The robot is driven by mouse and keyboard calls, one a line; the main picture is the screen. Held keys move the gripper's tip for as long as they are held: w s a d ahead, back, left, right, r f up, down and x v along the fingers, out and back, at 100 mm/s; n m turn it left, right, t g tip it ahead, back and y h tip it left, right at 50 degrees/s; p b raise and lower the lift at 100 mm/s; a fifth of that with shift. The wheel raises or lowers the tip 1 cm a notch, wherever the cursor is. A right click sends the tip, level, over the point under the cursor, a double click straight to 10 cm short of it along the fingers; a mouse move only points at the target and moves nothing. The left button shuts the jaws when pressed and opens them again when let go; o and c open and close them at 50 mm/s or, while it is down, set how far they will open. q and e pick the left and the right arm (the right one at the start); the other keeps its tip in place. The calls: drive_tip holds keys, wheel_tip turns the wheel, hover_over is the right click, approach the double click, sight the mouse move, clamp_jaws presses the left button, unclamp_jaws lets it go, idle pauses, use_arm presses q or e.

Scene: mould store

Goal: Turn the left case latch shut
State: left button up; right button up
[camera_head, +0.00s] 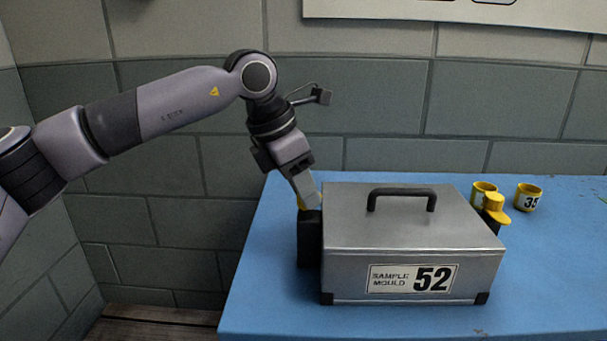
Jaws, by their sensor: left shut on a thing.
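The grey metal case (400,225) stands on the blue table, with a black handle on its closed lid and a label reading "SAMPLE MOULD 52". The left case latch (309,240) is a black block at the case's left side, with a little yellow showing at its top. My left gripper (308,200) reaches down from above and is shut on the top of this latch. Its fingers hide most of the yellow part, so I cannot tell how far it is turned. My right gripper is not in view.
A similar latch (495,208), yellow on black, is at the case's right side. Two yellow cups stand behind it, one partly hidden (482,188) and one marked 35 (529,198). The blue table (555,270) is clear at right. A tiled wall is behind.

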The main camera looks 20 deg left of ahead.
use_arm(q)
drive_tip(key=m+g+p, duration=0.1)
drive_tip(key=m+p, duration=0.2)
drive_tip(key=m+g+h+p, duration=0.1)
drive_tip(key=m+p, duration=0.2)
drive_tip(key=m, duration=0.1)
drive_tip(key=shift+w+a+r+g, duration=0.1)
drive_tip(key=shift+w+r+g, duration=0.1)
drive_tip(key=shift+g, duration=0.2)
drive_tip(key=shift+m+g+p, duration=0.4)
drive_tip(key=shift+m+p, duration=0.5)
drive_tip(key=shift+m, duration=0.2)
drive_tip(key=m+g+p, duration=0.1)
drive_tip(key=m, duration=0.2)
drive_tip(key=shift+w+f+p, duration=0.15)
drive_tip(key=shift+p, duration=0.2)
drive_tip(key=shift+m+y, duration=0.4)
drive_tip(key=shift+m, duration=0.3)
drive_tip(key=shift+g, duration=0.3)
drive_tip(key=o, duration=1)
drive_tip(key=shift+o, duration=0.2)
drive_tip(key=v, duration=0.7)
